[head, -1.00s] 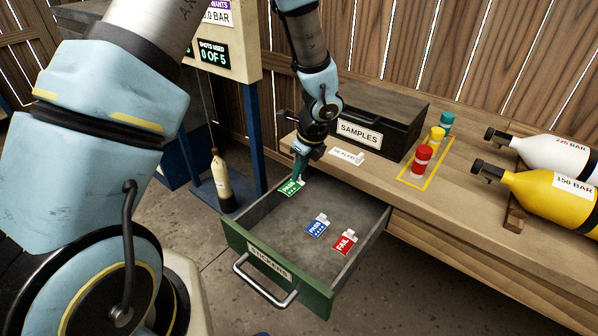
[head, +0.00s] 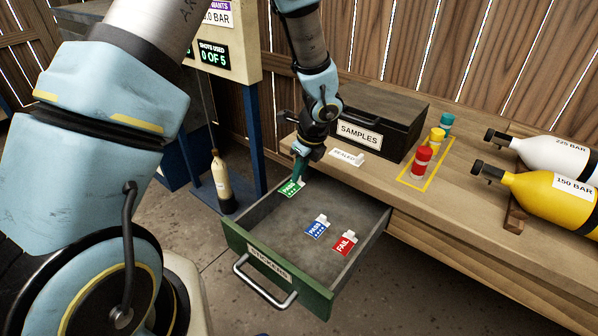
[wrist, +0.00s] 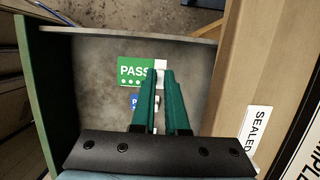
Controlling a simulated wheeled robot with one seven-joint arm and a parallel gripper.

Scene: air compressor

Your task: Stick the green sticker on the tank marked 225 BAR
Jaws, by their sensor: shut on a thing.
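The green PASS sticker (head: 291,188) is at the back left of the open drawer in the head view. My gripper (head: 299,172) is shut on it, and the wrist view shows the sticker (wrist: 135,72) at the fingertips (wrist: 162,75), its white tab between them. I cannot tell whether it is clear of the drawer floor.
The open drawer (head: 275,262) also holds a blue PASS sticker (head: 317,228) and a red FAIL sticker (head: 344,243). On the bench (head: 475,208) stand a black SAMPLES box (head: 385,120), a SEALED label (head: 343,157), and red, yellow and teal containers inside a yellow outline.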

